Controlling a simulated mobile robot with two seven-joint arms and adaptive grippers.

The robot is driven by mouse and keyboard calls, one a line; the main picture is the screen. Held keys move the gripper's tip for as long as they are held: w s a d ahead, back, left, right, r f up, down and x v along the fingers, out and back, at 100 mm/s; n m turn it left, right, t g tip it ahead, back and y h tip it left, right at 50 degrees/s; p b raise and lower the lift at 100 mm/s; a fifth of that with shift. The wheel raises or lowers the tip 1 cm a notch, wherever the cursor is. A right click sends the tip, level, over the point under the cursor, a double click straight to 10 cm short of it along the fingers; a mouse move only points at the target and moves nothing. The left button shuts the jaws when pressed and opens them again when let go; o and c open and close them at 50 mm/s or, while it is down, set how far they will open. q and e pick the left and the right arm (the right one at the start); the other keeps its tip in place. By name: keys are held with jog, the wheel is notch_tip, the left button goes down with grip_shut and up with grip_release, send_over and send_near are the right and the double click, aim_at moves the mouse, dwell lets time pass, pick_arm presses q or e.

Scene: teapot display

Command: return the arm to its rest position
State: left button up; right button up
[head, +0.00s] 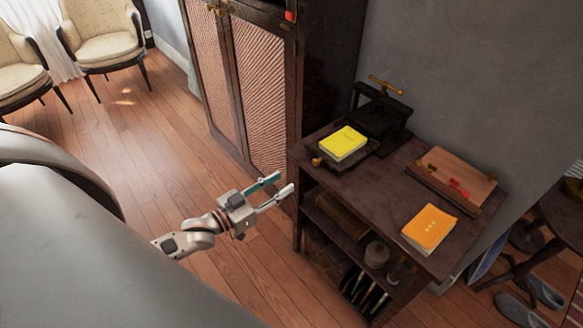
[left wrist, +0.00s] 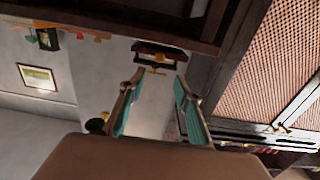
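My left gripper (head: 285,181) is in the middle of the head view, in the air in front of the left side of the dark wooden stand (head: 385,190). Its two fingers with teal inner pads are spread apart, with nothing between them. The left wrist view also shows the open, empty fingers (left wrist: 159,78). My left arm (head: 187,238) comes in from the lower left. My right gripper is not in view.
On the stand are a yellow book (head: 342,143) at a dark press (head: 380,112), an orange book (head: 429,230) and a wooden board (head: 456,178). A tall cabinet (head: 260,90) stands behind. Upholstered chairs (head: 103,38) stand far left. Open floor (head: 150,130) lies between.

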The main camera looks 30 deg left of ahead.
pick_arm(q)
jog(key=s+d+f+g+y, duration=0.1)
jog(key=s+d+f+g, duration=0.2)
jog(key=s+d+f, duration=0.3)
jog(key=s+d+f+g+y, duration=0.2)
jog(key=s+d+f, duration=0.4)
jog(key=s, duration=0.4)
jog(key=shift+s+d+f+g+y, duration=0.2)
jog(key=shift+s+f+g+y, duration=0.15)
jog(key=shift+f+g, duration=0.3)
dwell(0.8)
